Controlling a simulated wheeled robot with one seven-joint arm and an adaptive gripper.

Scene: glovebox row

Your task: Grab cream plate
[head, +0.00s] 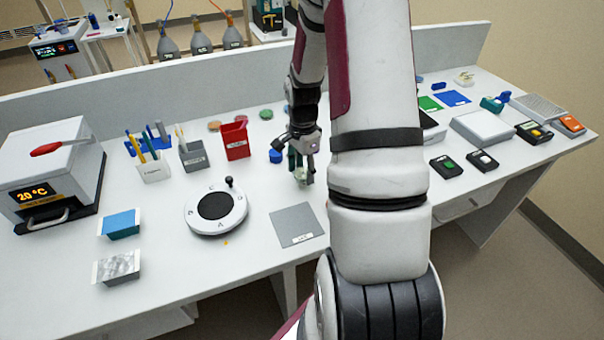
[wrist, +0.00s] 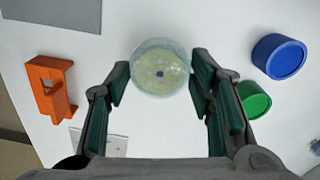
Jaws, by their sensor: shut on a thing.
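In the head view my gripper (head: 302,165) points down over the middle of the bench, and the plate (head: 303,178) shows only as a small pale shape at the fingertips. I cannot tell whether the plate touches the bench.
A blue round container (wrist: 278,56), a green one (wrist: 254,98) and an orange bracket (wrist: 52,88) are close by. A grey mat (head: 298,226) and a round white device (head: 216,208) lie on the bench (head: 170,258). A red holder (head: 236,141) stands behind.

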